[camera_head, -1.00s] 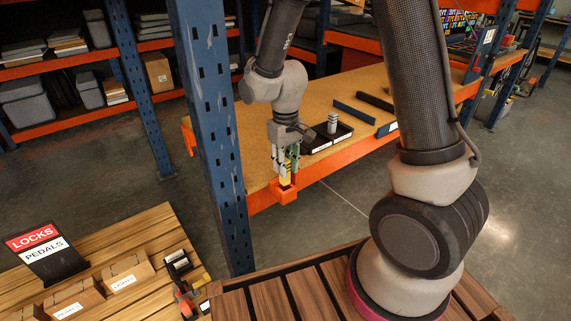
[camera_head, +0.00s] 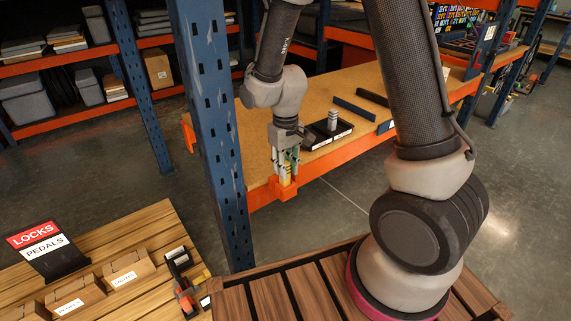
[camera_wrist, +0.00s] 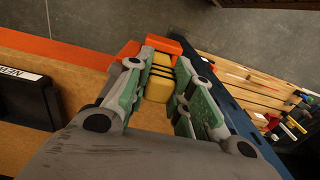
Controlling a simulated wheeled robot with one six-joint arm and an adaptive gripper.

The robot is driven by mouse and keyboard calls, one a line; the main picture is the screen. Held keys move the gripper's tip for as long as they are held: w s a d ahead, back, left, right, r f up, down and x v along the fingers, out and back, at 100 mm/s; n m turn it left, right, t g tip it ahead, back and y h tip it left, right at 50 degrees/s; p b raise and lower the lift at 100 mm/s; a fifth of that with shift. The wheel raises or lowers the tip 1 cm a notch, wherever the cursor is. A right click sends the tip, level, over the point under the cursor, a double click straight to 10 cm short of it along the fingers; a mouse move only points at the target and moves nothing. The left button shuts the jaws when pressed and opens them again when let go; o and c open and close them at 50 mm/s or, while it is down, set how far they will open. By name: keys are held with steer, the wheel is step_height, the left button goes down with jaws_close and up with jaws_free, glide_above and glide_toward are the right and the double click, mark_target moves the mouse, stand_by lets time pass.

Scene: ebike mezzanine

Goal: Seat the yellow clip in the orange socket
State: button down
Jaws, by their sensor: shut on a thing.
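The yellow clip (camera_wrist: 159,88) has dark bands and sits between the fingers of my gripper (camera_wrist: 163,80). My gripper (camera_head: 286,172) is shut on the clip and points down at the table's front edge. The orange socket (camera_head: 284,191) is fixed at that edge, directly below the gripper. In the wrist view the socket (camera_wrist: 164,43) shows just beyond the clip's far end. The clip's lower end is at the socket's mouth; how deep it sits inside is hidden by the fingers and socket walls.
A blue upright post (camera_head: 213,140) stands close to the left of the gripper. A black tray (camera_head: 327,135) with a grey cylinder (camera_head: 332,120) lies on the table behind. A wooden pallet with boxes (camera_head: 130,270) is at the lower left.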

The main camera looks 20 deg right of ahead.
steer(key=shift+f, duration=1.3)
steer(key=shift+r, duration=2)
steer(key=shift+f, duration=1.95)
steer(key=c, duration=1.2)
jaws_free()
steer(key=shift+c, duration=0.2)
